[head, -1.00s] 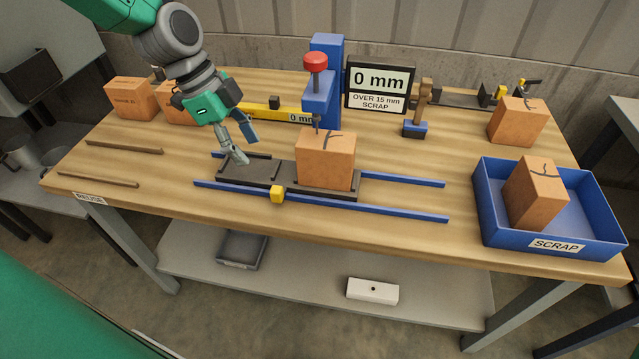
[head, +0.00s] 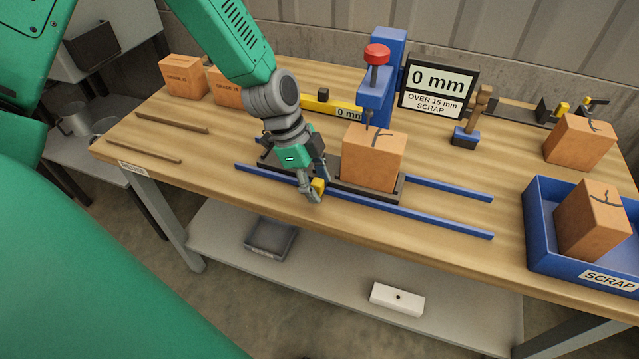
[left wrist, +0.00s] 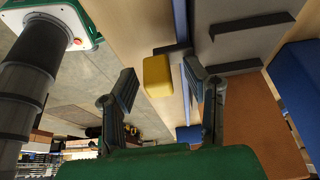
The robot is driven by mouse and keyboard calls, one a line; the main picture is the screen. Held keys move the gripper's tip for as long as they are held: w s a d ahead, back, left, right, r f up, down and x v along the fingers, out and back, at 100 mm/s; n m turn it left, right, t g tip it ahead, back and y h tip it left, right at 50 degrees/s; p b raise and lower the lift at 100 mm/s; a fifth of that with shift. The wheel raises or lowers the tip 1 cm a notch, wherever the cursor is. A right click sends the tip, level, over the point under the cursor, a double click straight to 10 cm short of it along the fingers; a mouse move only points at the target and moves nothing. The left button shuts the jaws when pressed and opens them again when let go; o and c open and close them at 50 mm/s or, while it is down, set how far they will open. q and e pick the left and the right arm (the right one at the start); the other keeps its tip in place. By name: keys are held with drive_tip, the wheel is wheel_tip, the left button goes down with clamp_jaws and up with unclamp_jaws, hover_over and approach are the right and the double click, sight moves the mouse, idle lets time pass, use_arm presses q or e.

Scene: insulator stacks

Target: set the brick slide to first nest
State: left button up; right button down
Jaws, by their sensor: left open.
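The brick slide (head: 398,191) is a dark plate on two blue rails. It bears a cracked orange brick (head: 372,160) on its right part, below the red-topped press. A yellow knob (head: 318,186) sits at the slide's front edge; it also shows in the left wrist view (left wrist: 157,76). My left gripper (head: 315,184) is open at the knob, with its fingers to either side of it in the left wrist view (left wrist: 165,92). I cannot tell whether they touch it. My left arm hides the slide's left part. My right gripper is not in view.
A press (head: 375,80) with a red knob stands behind the slide, beside a display (head: 438,87) reading 0 mm. A blue scrap tray (head: 545,240) with a cracked brick is at right. Other bricks (head: 183,77) stand at back left. The rails' right ends are clear.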

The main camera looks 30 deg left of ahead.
use_arm(q)
drive_tip(key=shift+a+f, duration=0.1)
drive_tip(key=shift+a, duration=0.3)
drive_tip(key=shift+c, duration=0.9)
drive_tip(key=shift+d, duration=0.15)
drive_tip(key=c, duration=0.6)
drive_tip(key=shift+d, duration=0.2)
clamp_jaws()
drive_tip(key=shift+w+d, duration=0.1)
drive_tip(key=shift+d, duration=0.35)
drive_tip(key=w+d, duration=0.1)
drive_tip(key=d, duration=0.3)
drive_tip(key=w+d, duration=0.1)
drive_tip(key=d, duration=0.4)
drive_tip(key=w+d, duration=0.1)
drive_tip(key=d, duration=0.4)
drive_tip(key=shift+w+d, duration=0.15)
drive_tip(key=shift+w, duration=0.1)
drive_tip(key=shift+w+d+r, duration=0.15)
drive_tip(key=shift+d+r, duration=0.05)
drive_tip(key=shift+d, duration=0.2)
drive_tip(key=shift+a, duration=0.15)
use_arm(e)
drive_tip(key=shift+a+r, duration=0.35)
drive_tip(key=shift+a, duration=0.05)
